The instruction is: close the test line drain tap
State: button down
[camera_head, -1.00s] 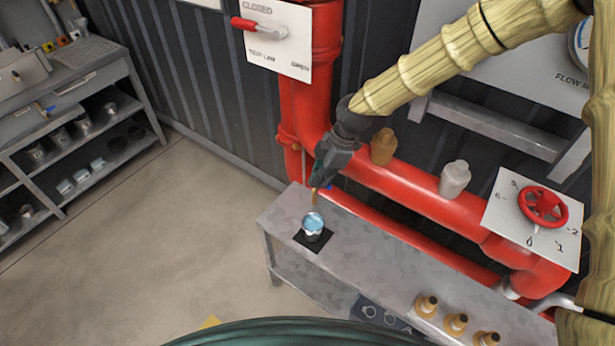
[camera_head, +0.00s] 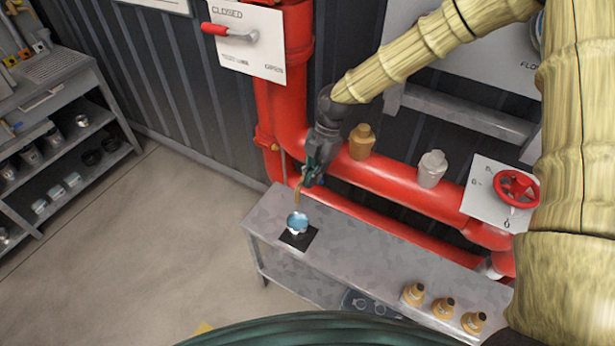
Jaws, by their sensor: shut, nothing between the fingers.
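My gripper (camera_head: 310,176) is shut beside the red riser pipe, above the left end of the grey bench. A thin brass-coloured piece (camera_head: 299,188) shows just below its fingertips, perhaps part of the drain tap. The gripper hides most of that spot, so I cannot tell the tap's handle position or whether they touch. Below it, a round, clear-blue vessel (camera_head: 297,221) stands on a black square (camera_head: 299,239) on the bench. The test line panel (camera_head: 246,40) on the wall has a red-handled lever (camera_head: 228,31) pointing left, below the word CLOSED.
The grey bench (camera_head: 350,262) runs under red pipes (camera_head: 395,187). Brown and pale fittings (camera_head: 361,141) (camera_head: 432,168) stand on the upper pipe. A red handwheel (camera_head: 516,188) is at right.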

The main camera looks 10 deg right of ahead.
jog(key=shift+w, duration=0.1)
jog(key=shift+w+a, duration=0.3)
jog(key=shift+w, duration=0.35)
notch_tip(320, 180, up, 10)
jog(key=b, duration=0.3)
jog(key=shift+a, duration=0.15)
dwell(0.5)
jog(key=shift+s, duration=0.1)
